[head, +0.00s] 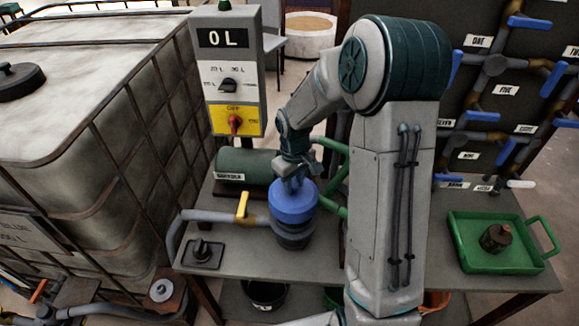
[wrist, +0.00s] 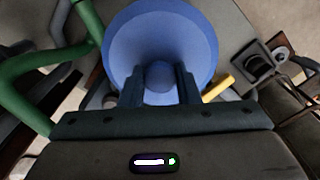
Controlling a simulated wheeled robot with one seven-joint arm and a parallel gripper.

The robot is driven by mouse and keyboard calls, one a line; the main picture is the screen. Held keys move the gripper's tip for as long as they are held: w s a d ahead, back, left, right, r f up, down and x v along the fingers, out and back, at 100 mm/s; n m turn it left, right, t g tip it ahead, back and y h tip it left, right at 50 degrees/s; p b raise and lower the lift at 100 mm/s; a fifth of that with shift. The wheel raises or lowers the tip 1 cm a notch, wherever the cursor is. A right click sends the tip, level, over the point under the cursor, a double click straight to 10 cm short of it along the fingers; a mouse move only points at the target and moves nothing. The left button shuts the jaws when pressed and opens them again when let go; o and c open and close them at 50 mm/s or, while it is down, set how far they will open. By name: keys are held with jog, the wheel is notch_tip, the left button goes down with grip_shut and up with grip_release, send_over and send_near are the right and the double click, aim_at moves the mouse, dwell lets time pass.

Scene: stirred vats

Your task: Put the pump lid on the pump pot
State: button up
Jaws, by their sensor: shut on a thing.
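The blue round pump lid (head: 292,200) is at the top of the dark pump pot (head: 292,235) on the bench, in the head view. My gripper (head: 293,178) is directly above the lid, pointing down, shut on its central knob. In the wrist view the lid (wrist: 190,40) fills the upper middle, with the knob between the two fingers of my gripper (wrist: 160,78). The lid looks level over the pot. I cannot tell whether it is seated or just above the rim. The lid hides the pot's opening.
A grey pipe with a yellow valve handle (head: 242,204) joins the pot from the left. Green pipes (head: 335,175) and a green cylinder (head: 255,165) stand behind. A control box (head: 233,70) rises at the back left. A green tray (head: 495,262) lies at the right.

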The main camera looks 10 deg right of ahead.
aim_at(294, 193)
jog(key=shift+w+f, duration=0.1)
jog(key=shift+s+d+f+b, duration=0.1)
jog(key=shift+s+f+b, duration=0.1)
jog(key=shift+f+b, duration=1.9)
jog(key=shift+f, duration=0.65)
jog(key=shift+f+b, duration=0.6)
jog(key=shift+f, duration=0.05)
jog(key=o, duration=0.8)
jog(key=shift+c, duration=0.2)
jog(key=shift+r, duration=0.15)
notch_tip(294, 193, up, 10)
jog(key=p, duration=0.8)
jog(key=shift+r, duration=0.4)
